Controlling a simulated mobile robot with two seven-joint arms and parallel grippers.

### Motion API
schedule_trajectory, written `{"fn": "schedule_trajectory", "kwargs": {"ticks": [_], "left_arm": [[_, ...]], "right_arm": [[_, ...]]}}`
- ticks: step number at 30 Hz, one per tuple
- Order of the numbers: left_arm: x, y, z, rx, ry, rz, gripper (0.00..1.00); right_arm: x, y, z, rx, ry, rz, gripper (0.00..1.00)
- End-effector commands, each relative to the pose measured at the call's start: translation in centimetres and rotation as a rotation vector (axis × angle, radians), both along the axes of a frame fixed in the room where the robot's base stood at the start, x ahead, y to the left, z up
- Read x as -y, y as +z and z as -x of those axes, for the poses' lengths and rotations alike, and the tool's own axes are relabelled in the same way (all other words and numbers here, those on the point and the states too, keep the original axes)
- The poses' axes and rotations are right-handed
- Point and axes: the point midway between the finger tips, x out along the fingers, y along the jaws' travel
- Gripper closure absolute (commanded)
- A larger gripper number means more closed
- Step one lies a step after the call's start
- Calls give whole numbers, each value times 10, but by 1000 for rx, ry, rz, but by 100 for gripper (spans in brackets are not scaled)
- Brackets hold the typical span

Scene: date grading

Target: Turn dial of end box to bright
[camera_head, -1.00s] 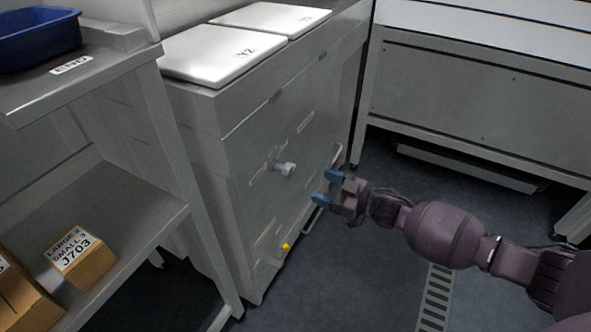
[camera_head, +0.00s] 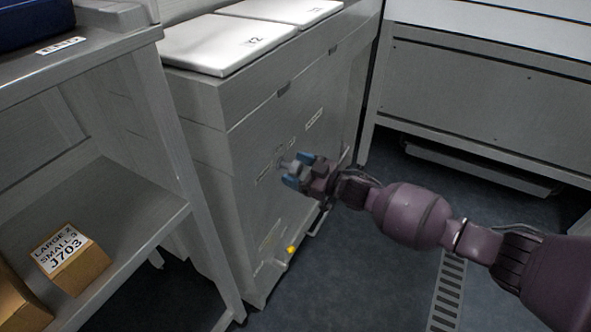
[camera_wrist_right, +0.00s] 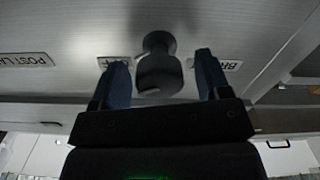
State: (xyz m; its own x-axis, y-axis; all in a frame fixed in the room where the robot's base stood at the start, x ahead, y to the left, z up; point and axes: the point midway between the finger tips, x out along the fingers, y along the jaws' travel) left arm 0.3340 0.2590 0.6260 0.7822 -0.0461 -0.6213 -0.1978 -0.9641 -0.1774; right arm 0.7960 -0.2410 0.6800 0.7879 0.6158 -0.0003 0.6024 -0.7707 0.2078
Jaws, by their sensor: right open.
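The end box (camera_head: 235,160) is the grey cabinet beside the shelf, with a lid marked Y2. Its pale dial knob (camera_head: 286,165) sticks out of the front face, partly hidden by my right gripper (camera_head: 296,171). In the right wrist view the dark-looking dial (camera_wrist_right: 158,68) stands between the two blue fingers of my right gripper (camera_wrist_right: 162,62). The fingers are open, with a gap on each side of the knob. A label starting "BR" (camera_wrist_right: 231,65) is partly hidden behind the right finger; another is mostly hidden by the left finger. The dial's setting cannot be read. My left gripper is out of view.
A shelf (camera_head: 150,200) at the left holds a box marked J703 (camera_head: 70,262) and a blue bin (camera_head: 30,22). A yellow spot (camera_head: 291,250) is low on the cabinet. A grey bench (camera_head: 470,100) stands behind. The floor by the cabinet is open.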

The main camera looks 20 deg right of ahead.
Motion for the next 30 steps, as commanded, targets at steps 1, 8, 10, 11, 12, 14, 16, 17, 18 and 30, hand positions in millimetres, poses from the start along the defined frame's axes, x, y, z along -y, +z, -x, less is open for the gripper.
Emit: {"fn": "schedule_trajectory", "kwargs": {"ticks": [1,8,10,11,12,14,16,17,18,30], "left_arm": [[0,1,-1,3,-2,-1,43],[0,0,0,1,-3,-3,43],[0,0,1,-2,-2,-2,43],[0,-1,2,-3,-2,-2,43],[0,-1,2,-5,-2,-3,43],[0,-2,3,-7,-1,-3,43],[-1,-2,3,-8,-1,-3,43],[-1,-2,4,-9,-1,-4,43],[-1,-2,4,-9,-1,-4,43],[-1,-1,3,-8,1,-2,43]], "right_arm": [[-1,-1,-1,-1,0,1,30],[-2,0,-3,0,-1,0,30],[-2,1,-3,0,-1,0,30],[-2,1,-3,0,-1,0,35],[-2,1,-3,0,-1,0,41],[-2,1,-3,0,-1,0,50],[-2,1,-3,0,-1,0,61],[-2,0,-2,0,-1,0,65],[-2,0,-2,0,-1,0,71],[-1,1,-3,34,-1,42,79]]}}
